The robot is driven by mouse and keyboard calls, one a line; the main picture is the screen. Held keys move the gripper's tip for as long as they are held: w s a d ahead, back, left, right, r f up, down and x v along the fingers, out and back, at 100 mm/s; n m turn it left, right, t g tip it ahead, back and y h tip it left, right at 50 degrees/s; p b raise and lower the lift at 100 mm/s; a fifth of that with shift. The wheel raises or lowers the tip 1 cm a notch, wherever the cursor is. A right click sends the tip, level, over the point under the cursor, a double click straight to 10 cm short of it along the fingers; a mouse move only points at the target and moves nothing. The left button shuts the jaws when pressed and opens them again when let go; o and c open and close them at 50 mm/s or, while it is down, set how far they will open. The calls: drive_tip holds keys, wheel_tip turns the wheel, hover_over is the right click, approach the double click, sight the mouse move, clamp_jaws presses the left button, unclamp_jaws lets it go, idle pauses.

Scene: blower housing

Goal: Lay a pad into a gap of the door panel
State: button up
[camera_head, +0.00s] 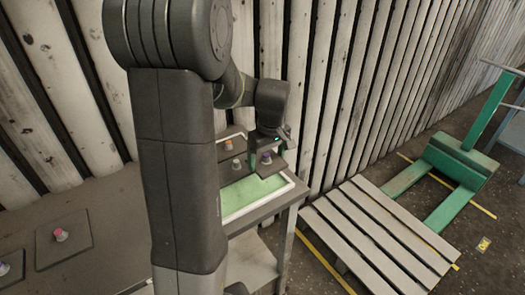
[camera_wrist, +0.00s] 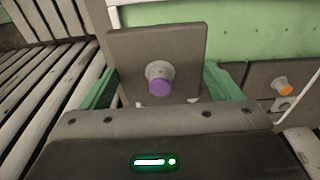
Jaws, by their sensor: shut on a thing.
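My gripper (camera_head: 266,160) has green fingers and is shut on a dark grey square pad with a purple knob (camera_head: 264,185). In the wrist view the pad (camera_wrist: 125,60) sits between the two fingers (camera_wrist: 160,84), its knob facing the camera. The door panel has a green face (camera_head: 238,197) and a white rim (camera_head: 262,213); its green face also fills the top right of the wrist view (camera_wrist: 250,32). The held pad is over the panel's right end in the head view. I cannot tell whether it touches the panel. My arm hides the panel's left part.
A pad with an orange knob (camera_wrist: 283,85) and one with a grey knob (camera_wrist: 282,104) lie at the panel. A pad with a pink knob (camera_head: 78,248) lies on the dark bench (camera_head: 118,190). A slatted pallet (camera_head: 375,230) and a green pallet jack (camera_head: 455,165) stand on the floor at right.

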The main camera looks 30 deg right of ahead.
drive_tip(key=shift+f+b, duration=1.7)
drive_tip(key=shift+f, duration=0.7)
drive_tip(key=shift+s, duration=0.15)
